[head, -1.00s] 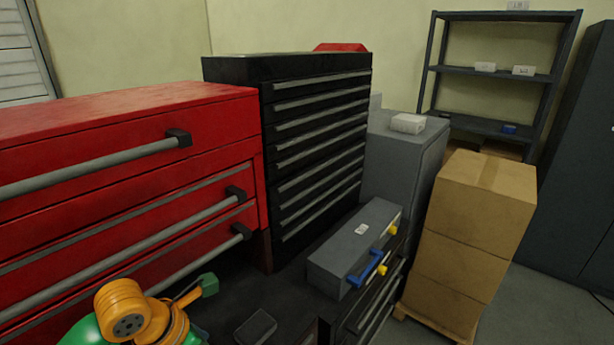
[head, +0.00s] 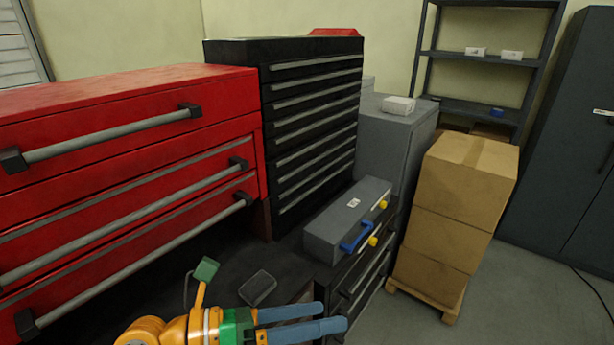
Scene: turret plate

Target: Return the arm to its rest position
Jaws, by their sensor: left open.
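My left gripper (head: 318,320) comes in at the bottom of the head view, with an orange and green wrist and two blue-grey fingers. The fingers are apart with nothing between them, so it is open and empty. They point right, in front of the low black drawer unit (head: 362,278). A grey box (head: 335,222) with a blue handle (head: 357,238) and yellow knobs lies on the dark top, beyond the fingers and apart from them. My right gripper is not in view.
A small dark block (head: 258,288) lies on the dark top near my wrist. A red drawer cabinet (head: 120,150) stands left, a tall black one (head: 312,130) behind. Stacked cardboard boxes (head: 455,210) stand right on a pallet.

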